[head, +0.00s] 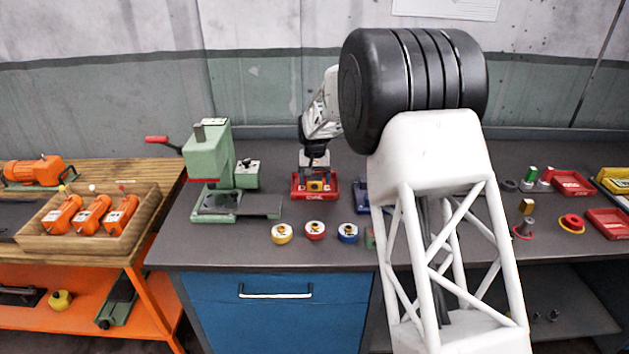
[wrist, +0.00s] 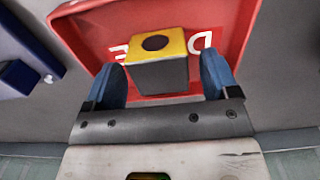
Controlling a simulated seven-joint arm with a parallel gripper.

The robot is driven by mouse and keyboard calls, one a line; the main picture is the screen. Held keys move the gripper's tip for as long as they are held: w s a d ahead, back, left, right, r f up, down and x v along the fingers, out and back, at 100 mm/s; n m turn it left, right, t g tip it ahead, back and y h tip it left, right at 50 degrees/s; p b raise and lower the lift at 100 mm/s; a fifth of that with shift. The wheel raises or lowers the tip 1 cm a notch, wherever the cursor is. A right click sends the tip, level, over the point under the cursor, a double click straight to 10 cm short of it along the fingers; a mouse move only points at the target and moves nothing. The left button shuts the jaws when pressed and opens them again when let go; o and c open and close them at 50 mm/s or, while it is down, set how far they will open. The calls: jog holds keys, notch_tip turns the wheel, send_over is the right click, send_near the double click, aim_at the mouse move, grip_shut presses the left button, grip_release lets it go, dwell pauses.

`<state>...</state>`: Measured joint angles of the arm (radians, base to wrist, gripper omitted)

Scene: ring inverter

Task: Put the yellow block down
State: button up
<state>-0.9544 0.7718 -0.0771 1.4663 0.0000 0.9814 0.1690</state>
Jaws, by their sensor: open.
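The yellow block (wrist: 157,42) has a dark round hole in its yellow face and a grey side. It sits in the red tray (wrist: 232,25), which has white letters on its floor. In the head view the block (head: 316,186) shows as a small yellow patch in the tray (head: 297,194). My gripper (wrist: 161,72) is open, with one blue finger on each side of the block. A gap shows beside each finger in the wrist view. In the head view my gripper (head: 315,166) is low over the tray.
A green press (head: 208,165) stands left of the tray. Yellow, red and blue round pieces (head: 315,231) lie in front of it. A blue tray (head: 361,195) is close on the right, partly hidden by my arm. More red trays (head: 573,183) are far right.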

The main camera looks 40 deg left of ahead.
aim_at(317, 178)
notch_tip(317, 178, up, 11)
dwell(0.5)
dwell(0.9)
